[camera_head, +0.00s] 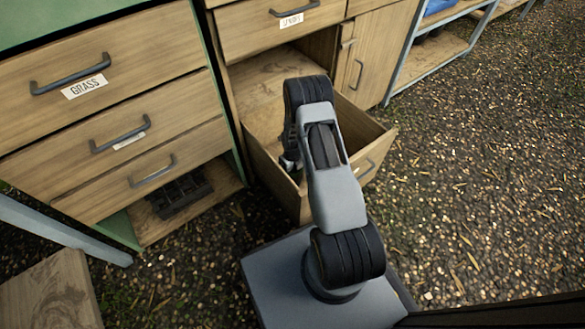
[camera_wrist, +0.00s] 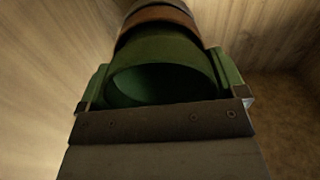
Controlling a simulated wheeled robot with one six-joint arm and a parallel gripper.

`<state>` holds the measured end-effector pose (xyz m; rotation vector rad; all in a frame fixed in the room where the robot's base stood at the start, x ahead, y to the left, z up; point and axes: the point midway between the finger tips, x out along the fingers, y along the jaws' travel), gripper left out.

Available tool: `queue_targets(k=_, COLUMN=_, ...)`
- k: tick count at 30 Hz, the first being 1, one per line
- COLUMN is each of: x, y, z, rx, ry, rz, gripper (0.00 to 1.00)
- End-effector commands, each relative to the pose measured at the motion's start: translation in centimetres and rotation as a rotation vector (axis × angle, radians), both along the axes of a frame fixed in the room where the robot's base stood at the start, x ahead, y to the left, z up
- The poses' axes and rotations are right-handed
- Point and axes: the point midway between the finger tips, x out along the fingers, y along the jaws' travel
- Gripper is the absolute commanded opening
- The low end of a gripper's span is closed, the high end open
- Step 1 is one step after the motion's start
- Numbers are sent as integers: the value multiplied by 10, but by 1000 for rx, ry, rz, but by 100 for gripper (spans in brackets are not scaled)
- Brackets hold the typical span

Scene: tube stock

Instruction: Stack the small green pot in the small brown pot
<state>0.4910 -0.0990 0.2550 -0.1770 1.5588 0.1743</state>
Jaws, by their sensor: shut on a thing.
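In the wrist view, my gripper (camera_wrist: 165,80) is shut on the small green pot (camera_wrist: 162,50), whose open mouth faces the camera. The brown pot (camera_wrist: 150,22) shows just beyond the green pot, in line with it. The green pot's far end meets or enters the brown pot's rim; how deep it sits cannot be told. In the head view, my gripper (camera_head: 289,162) is low inside the open drawer, mostly hidden by my arm. Neither pot can be made out there.
The open wooden drawer (camera_head: 375,150) has walls close around my gripper. A drawer cabinet with a GRASS label (camera_head: 87,86) stands at left, with a dark tray (camera_head: 180,193) on its lower shelf. A metal shelf rack (camera_head: 432,57) stands at upper right. Gravel ground at right is clear.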

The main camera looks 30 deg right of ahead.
Motion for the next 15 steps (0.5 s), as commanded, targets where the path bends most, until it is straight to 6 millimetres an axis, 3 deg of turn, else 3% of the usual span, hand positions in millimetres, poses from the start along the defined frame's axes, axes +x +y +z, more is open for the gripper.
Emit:
queue_targets(k=7, x=-4, y=0, z=-10, rx=1, ry=8, rz=0, gripper=67)
queue_targets(k=8, x=-5, y=0, z=-11, rx=2, ry=10, rz=-1, gripper=91)
queue_targets(k=11, x=-5, y=0, z=-11, rx=2, ry=11, rz=-1, gripper=100)
queue_targets(k=15, x=-5, y=0, z=-12, rx=2, ry=11, rz=-1, gripper=100)
